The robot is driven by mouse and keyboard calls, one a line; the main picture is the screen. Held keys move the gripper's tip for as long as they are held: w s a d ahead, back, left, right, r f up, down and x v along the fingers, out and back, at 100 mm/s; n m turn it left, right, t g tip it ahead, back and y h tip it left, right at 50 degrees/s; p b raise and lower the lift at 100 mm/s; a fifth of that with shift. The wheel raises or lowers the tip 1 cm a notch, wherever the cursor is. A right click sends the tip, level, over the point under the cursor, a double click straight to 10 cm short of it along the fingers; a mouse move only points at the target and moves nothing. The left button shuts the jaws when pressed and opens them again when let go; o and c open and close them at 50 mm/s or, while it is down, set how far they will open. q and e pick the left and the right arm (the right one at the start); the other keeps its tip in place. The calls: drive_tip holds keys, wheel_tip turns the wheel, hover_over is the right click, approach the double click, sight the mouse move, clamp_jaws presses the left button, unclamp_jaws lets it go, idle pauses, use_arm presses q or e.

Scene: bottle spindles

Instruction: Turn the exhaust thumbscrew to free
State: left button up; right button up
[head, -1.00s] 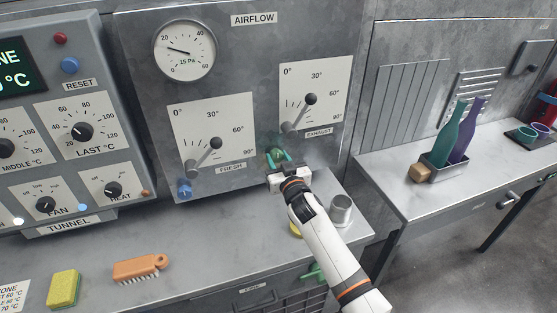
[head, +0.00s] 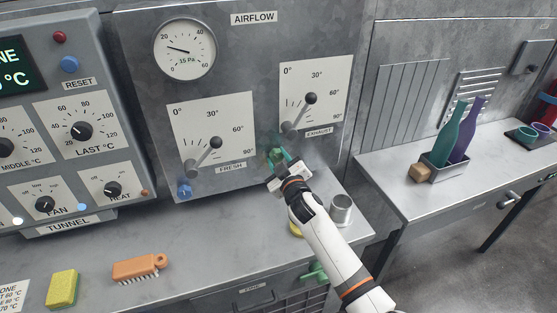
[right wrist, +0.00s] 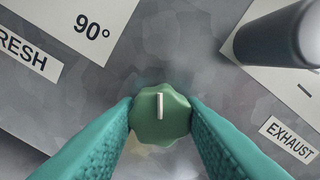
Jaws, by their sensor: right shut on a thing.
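The exhaust thumbscrew, a green scalloped knob (right wrist: 160,115) with a white line, sits on the grey AIRFLOW panel (head: 235,95). In the right wrist view its white line stands upright in the picture. My right gripper (head: 277,157) is shut on it, with one teal finger on each side. In the head view the fingers largely hide the knob. The exhaust lever (head: 310,99) is above it, with its dial plate marked 0° to 90°. My left gripper is not in view.
The fresh lever (head: 215,143) and a blue thumbscrew (head: 184,188) are left of my gripper. A metal cup (head: 341,209) stands on the bench beside my right arm. An orange brush (head: 140,267) and yellow sponge (head: 62,288) lie at the front left.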

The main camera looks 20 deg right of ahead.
drive_tip(key=n, duration=0.5)
drive_tip(key=shift+n, duration=0.4)
drive_tip(key=n, duration=0.5)
drive_tip(key=shift+n, duration=0.3)
drive_tip(key=o, duration=1)
drive_tip(key=s, duration=0.8)
drive_tip(key=s+b, duration=0.1)
drive_tip(key=s, duration=0.3)
drive_tip(key=shift+d, duration=0.25)
